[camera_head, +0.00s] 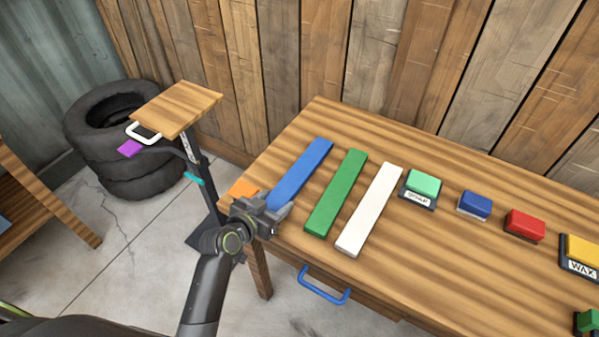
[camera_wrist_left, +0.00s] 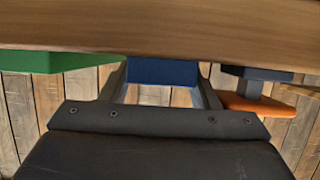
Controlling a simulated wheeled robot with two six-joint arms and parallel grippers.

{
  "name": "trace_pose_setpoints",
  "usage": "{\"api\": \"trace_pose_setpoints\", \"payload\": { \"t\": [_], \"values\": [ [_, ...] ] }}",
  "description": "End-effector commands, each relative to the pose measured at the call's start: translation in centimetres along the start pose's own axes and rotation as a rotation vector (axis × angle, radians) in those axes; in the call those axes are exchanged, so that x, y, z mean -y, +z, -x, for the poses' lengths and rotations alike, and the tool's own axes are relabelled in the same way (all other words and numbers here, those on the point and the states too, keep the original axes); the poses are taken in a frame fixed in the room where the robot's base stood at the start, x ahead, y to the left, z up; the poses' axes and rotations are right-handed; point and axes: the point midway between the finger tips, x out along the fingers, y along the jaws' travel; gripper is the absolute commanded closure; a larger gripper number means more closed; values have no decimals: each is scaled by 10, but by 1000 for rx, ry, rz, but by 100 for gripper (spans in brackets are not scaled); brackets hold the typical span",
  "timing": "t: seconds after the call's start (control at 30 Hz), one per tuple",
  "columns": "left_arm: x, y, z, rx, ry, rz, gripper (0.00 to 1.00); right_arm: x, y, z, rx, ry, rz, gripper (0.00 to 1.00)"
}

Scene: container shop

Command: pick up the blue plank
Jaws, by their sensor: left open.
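The blue plank (camera_head: 303,170) lies on the wooden table, leftmost of three parallel planks. My left gripper (camera_head: 277,207) is at its near end and hides part of that end. In the left wrist view the end of the blue plank (camera_wrist_left: 162,72) shows between the two open fingers (camera_wrist_left: 160,92). I cannot tell whether a finger touches it. My right gripper is not in view.
A green plank (camera_head: 336,190) and a white plank (camera_head: 369,210) lie right of it. Several coloured blocks, including red (camera_head: 525,224), stand farther right. A blue handle (camera_head: 323,287) is on the table's front.

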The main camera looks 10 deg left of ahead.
Motion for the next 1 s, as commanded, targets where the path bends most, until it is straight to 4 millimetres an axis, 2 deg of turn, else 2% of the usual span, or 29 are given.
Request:
{"api": "trace_pose_setpoints", "payload": {
  "t": [0.1, 0.37, 0.6, 0.87, 1.0],
  "values": [
    [0, 0, -7, 1, 0, 0, 45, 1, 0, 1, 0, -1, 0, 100],
    [0, 0, -8, 1, 0, 0, 46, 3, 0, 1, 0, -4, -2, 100],
    [0, 0, -8, 1, 0, 0, 77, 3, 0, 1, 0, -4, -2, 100],
    [0, -3, -7, -2, -1, -1, 78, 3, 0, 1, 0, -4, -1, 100],
    [0, -18, -1, -6, 0, -2, 78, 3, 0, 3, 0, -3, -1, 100]
  ]
}}
